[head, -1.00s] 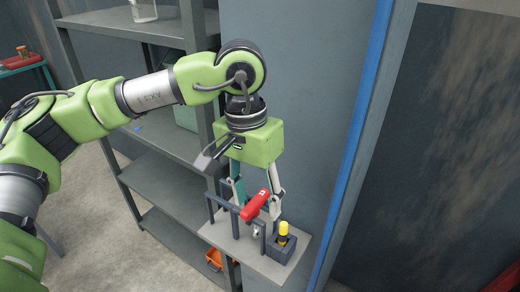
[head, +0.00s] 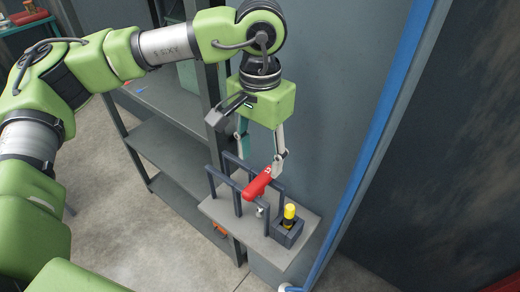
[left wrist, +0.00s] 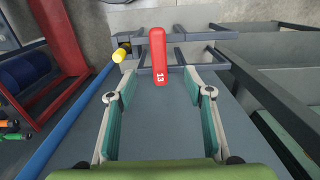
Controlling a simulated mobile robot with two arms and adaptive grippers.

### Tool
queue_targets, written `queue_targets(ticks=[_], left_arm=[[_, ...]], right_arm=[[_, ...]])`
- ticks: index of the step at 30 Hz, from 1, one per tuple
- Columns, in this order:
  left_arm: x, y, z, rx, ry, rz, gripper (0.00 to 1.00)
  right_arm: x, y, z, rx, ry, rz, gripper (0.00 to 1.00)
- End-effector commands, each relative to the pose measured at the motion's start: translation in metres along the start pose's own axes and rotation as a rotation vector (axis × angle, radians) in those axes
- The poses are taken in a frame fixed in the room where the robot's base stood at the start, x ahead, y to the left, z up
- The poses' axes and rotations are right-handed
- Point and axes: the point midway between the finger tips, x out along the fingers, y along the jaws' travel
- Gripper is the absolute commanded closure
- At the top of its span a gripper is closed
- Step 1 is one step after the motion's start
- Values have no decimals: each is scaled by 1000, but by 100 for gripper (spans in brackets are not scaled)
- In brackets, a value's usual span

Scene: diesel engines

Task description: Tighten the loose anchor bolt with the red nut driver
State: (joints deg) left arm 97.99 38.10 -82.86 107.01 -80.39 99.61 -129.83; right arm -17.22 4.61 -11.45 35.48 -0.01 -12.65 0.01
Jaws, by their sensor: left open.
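The red nut driver (head: 262,184) has a red handle and rests on a dark rail rack (head: 238,203) on a small grey wall shelf (head: 225,212). A small silver piece shows just below the handle. In the left wrist view the handle (left wrist: 158,52) bears the number 13. My left gripper (head: 261,155) is open and empty above the driver. In the left wrist view its fingers (left wrist: 158,94) are spread to either side of the handle's near end, with gaps on both sides. No anchor bolt can be made out. My right gripper is not in view.
A yellow-capped tool (head: 290,212) stands in a dark block (head: 287,234) beside the rack. A grey shelving unit (head: 170,150) stands to the left. A blue vertical strip (head: 385,120) runs along the wall at the right. Bare floor (head: 120,225) lies at the lower left.

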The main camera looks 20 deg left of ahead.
Motion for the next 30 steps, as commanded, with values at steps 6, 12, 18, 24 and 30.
queue_targets(ticks=[6, 12, 18, 24, 30], left_arm=[[28, 0, 0, 1, 0, 1, 53], [48, 1, 0, 1, -1, 2, 53], [63, 0, 0, 1, -1, 0, 53], [67, 0, 0, 1, -1, 0, 53], [66, 0, 0, 1, -1, 0, 53]], right_arm=[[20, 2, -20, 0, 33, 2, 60], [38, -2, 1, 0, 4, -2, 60], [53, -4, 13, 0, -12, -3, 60], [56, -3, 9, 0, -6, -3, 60], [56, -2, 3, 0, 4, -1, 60]])
